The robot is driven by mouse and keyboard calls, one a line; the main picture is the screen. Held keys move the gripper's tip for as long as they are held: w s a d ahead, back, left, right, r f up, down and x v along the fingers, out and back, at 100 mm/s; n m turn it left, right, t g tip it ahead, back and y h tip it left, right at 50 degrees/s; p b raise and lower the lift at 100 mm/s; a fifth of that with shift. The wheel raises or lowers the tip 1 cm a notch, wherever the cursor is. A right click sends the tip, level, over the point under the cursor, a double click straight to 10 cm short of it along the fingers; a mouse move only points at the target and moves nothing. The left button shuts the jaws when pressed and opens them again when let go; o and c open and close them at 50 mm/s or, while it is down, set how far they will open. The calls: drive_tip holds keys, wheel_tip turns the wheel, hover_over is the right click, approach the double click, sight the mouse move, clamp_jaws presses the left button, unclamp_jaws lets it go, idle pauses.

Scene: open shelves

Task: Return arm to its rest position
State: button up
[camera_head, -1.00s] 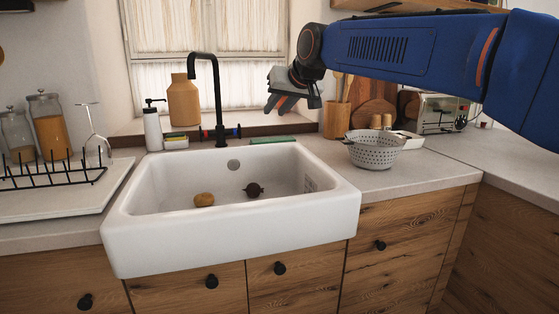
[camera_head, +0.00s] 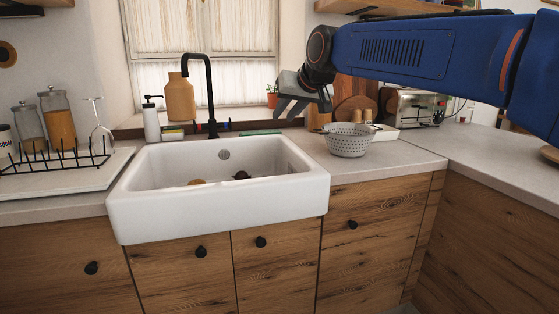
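My blue arm comes in from the right edge at the top of the picture. My gripper (camera_head: 294,104) is at its left end, in the air in front of the window sill and above the back right of the white sink (camera_head: 219,220). Its grey fingers point down and left and are seen from the side, so I cannot tell how far apart they are. No object shows in it. In the sink, a yellowish round item (camera_head: 197,182) and a dark round item (camera_head: 242,175) lie partly hidden by the front wall.
A grey colander (camera_head: 348,143) stands on the counter right of the sink. A toaster (camera_head: 410,106) is farther back. A black tap (camera_head: 210,95) rises behind the sink. A dish rack (camera_head: 58,163) with a glass (camera_head: 100,125) is at the left. The right counter (camera_head: 480,160) is mostly clear.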

drive_tip(key=s+d+f+m+g+h, duration=0.1)
drive_tip(key=s+d+f+h, duration=0.1)
drive_tip(key=s+d+f, duration=1)
drive_tip(key=s+d+f+m+g+h, duration=0.1)
drive_tip(key=s+d+f+g+h, duration=0.1)
drive_tip(key=s+d+f, duration=1.2)
drive_tip(key=s+f, duration=0.3)
drive_tip(key=s, duration=0.3)
drive_tip(key=s+d+f+g, duration=0.1)
drive_tip(key=s+f, duration=0.3)
drive_tip(key=s, duration=0.2)
drive_tip(key=shift+s+d+f+m+h, duration=0.15)
drive_tip(key=shift+s+f+m+h, duration=0.15)
drive_tip(key=shift+s+m+h, duration=0.1)
